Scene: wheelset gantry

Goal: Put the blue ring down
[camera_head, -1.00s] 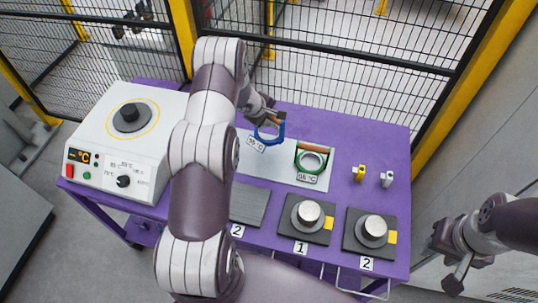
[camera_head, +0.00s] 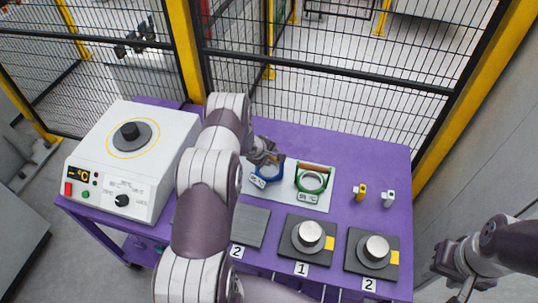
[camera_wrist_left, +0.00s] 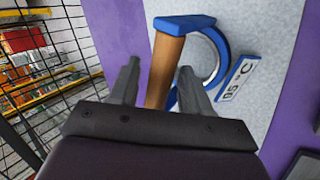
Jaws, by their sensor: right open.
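In the head view my left gripper (camera_head: 266,156) is small and partly hides the handle. My right gripper (camera_head: 452,272) is open and empty, off the table's right side.
A green ring (camera_head: 299,184) stands just right on the same plate (camera_head: 322,203). A white heater (camera_head: 100,165) is at the left. Metal hubs (camera_head: 311,234) (camera_head: 376,249) are in front, small yellow and white pieces (camera_head: 360,191) (camera_head: 388,197) at right. A mesh fence (camera_head: 350,70) runs behind.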

